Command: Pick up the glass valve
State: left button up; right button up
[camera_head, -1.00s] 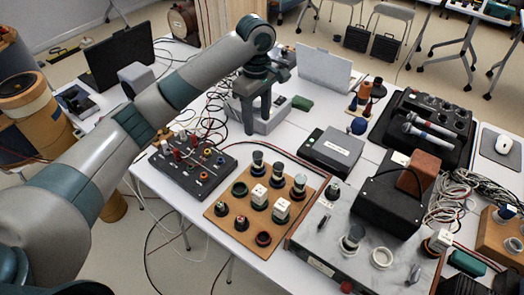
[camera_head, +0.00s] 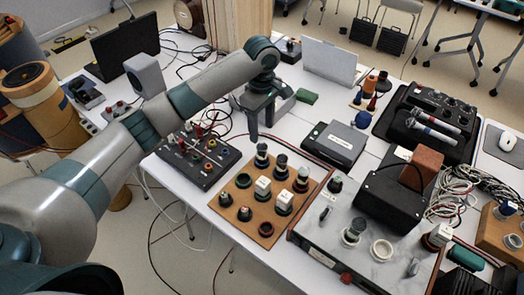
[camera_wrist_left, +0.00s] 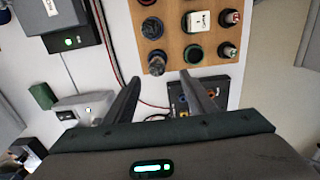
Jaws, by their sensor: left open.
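Several valves with dark bases and pale glassy tops stand upright on a wooden board. The back-left one (camera_head: 262,155) shows in the left wrist view too (camera_wrist_left: 155,60); others are beside it (camera_head: 281,168) and nearer the board's right edge (camera_head: 301,181). I cannot tell which one the task names. My left gripper (camera_head: 262,128) is open and empty, pointing down just behind the board's back-left corner. In the left wrist view its fingertips (camera_wrist_left: 160,78) lie below the back-left valve, apart from it. My right gripper is not in view.
The wooden board (camera_head: 233,213) also carries white blocks, dark knobs and empty sockets. A black panel with coloured knobs (camera_head: 195,160) stands left of it. A grey-topped unit (camera_head: 313,228) and a dark box (camera_head: 334,146) stand to the right. Cables run behind.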

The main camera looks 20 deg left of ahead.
aim_at(262, 143)
pick_arm(q)
jog(key=shift+f+p, duration=0.45)
jog(key=shift+f, duration=2.1)
jog(key=shift+f, duration=0.15)
jog(key=shift+w+f+p, duration=0.15)
jog(key=shift+f+p, duration=0.1)
jog(key=shift+p, duration=0.05)
jog(key=shift+w+a+f+p, duration=0.15)
jog(key=shift+f+p, duration=0.15)
jog(key=shift+f, duration=0.8)
jog(key=shift+w+d+f+p, duration=0.15)
jog(key=shift+f+p, duration=0.15)
jog(key=shift+f, duration=0.8)
jog(key=shift+a, duration=0.1)
jog(key=shift+c, duration=0.6)
jog(key=c, duration=1)
